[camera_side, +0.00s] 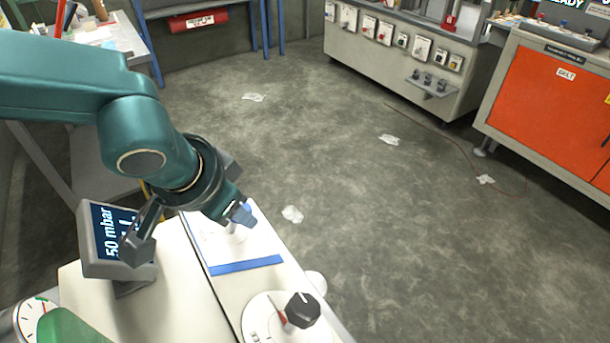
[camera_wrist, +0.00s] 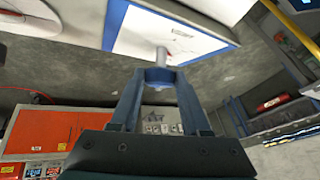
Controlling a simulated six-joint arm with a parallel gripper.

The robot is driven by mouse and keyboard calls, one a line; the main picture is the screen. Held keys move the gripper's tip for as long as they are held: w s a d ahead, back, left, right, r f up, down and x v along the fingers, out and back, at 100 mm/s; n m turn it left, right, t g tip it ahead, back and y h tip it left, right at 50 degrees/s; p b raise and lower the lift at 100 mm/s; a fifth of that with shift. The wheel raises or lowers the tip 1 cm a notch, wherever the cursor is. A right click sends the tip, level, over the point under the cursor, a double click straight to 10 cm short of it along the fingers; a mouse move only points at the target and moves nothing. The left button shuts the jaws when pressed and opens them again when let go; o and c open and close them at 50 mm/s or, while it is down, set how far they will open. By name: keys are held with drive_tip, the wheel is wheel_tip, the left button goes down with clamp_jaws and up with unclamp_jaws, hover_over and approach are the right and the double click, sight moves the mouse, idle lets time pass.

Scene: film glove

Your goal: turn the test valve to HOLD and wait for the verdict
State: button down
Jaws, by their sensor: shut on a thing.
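The knob that looks like the test valve (camera_side: 302,310) is black with a red pointer, on a white round dial (camera_side: 258,312) at the bottom of the side view. I cannot read the dial's marks. My gripper (camera_side: 240,214) is up and left of it, apart from it, over a white panel with a blue edge (camera_side: 245,266). In the wrist view my gripper (camera_wrist: 160,78) is shut on a small pale peg-like thing (camera_wrist: 161,56) in front of the panel (camera_wrist: 140,35). A dark display (camera_side: 108,222) reads "50 mbar"; its lower line is partly hidden by my gripper.
A round gauge (camera_side: 32,318) and a green thing (camera_side: 72,328) are at the bottom left. An orange cabinet (camera_side: 545,95) and a grey control cabinet (camera_side: 400,75) stand across the room.

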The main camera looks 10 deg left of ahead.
drive_tip(key=n+y, duration=0.1)
drive_tip(key=n+t+y, duration=0.1)
drive_tip(key=n+y, duration=0.1)
drive_tip(key=shift+s+d, duration=0.1)
drive_tip(key=shift+d, duration=0.3)
drive_tip(key=shift+d+f+n+y, duration=0.1)
drive_tip(key=shift+f+n+y, duration=0.05)
drive_tip(key=shift+n+y, duration=1.55)
drive_tip(key=shift+n, duration=0.1)
drive_tip(key=shift+c, duration=1.9)
unclamp_jaws()
drive_tip(key=shift+r, duration=2)
drive_tip(key=w+a+r, duration=0.1)
drive_tip(key=a+r, duration=0.6)
drive_tip(key=a, duration=0.4)
drive_tip(key=shift+w+a, duration=0.25)
drive_tip(key=shift+a, duration=0.05)
